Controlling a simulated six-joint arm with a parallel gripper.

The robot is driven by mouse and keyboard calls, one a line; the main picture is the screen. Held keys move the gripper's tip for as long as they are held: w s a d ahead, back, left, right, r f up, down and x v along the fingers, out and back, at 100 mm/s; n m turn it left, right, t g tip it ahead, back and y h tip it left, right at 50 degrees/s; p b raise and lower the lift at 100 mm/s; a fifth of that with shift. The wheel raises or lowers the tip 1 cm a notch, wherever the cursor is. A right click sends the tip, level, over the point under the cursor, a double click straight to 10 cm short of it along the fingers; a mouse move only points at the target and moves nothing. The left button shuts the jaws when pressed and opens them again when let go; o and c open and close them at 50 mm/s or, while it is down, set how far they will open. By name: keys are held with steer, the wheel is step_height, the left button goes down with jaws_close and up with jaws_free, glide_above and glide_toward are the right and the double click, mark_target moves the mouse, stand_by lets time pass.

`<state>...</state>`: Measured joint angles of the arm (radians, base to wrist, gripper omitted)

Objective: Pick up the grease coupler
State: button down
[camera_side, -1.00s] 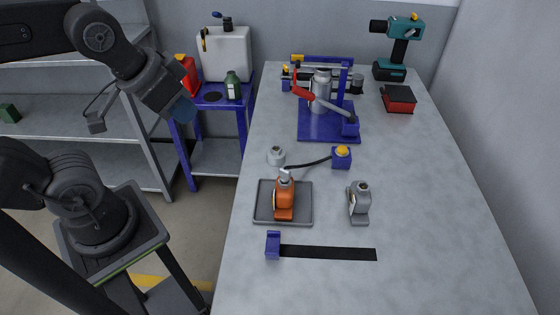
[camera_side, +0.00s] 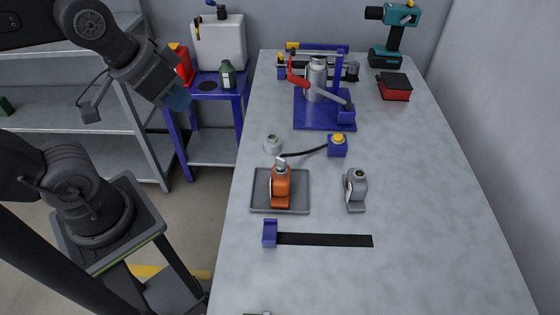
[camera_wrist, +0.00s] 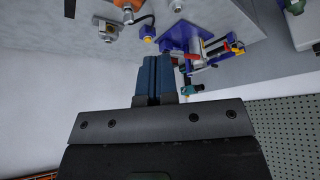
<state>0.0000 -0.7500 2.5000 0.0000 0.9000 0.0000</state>
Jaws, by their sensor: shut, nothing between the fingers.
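My gripper (camera_side: 178,98) is left of the bench in the side view, in the air and away from everything on it. In the wrist view its blue fingers (camera_wrist: 154,78) are together and empty. A black hose (camera_side: 305,152) runs from a blue block with a yellow top (camera_side: 338,146) to a small silver fitting (camera_side: 281,162) at the top of an orange body (camera_side: 281,188). This fitting may be the grease coupler; I cannot tell for sure. The orange body stands on a grey tray (camera_side: 301,204).
A grey fitting (camera_side: 356,187) stands right of the tray, a small grey cup (camera_side: 273,143) behind it. A blue stop with a black strip (camera_side: 325,240) lies in front. A blue fixture (camera_side: 323,115), red box (camera_side: 394,88) and teal drill (camera_side: 391,40) are farther back. The bench's right side is clear.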

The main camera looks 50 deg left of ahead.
steer(key=c, duration=1.8)
jaws_free()
steer(key=o, duration=0.7)
steer(key=m+g+h, duration=0.2)
steer(key=m+g, duration=0.3)
steer(key=m, duration=1)
glide_above(281, 157)
steer(key=s+a, duration=0.1)
steer(key=a, duration=0.2)
step_height(281, 157, down, 5)
steer(key=f, duration=0.2)
steer(key=d+f, duration=0.1)
steer(key=f, duration=0.5)
steer(key=shift+d+f, duration=0.15)
steer(key=shift+d, duration=0.25)
steer(key=shift+w+d+f, duration=0.15)
steer(key=shift+d+f, duration=0.05)
steer(key=shift+f, duration=0.65)
steer(key=shift+w+d+f, duration=0.15)
steer(key=shift+d+f, duration=0.1)
steer(key=shift+f, duration=0.6)
steer(key=shift+w+d+f, duration=0.15)
steer(key=shift+d+f, duration=0.05)
steer(key=shift+f, duration=0.65)
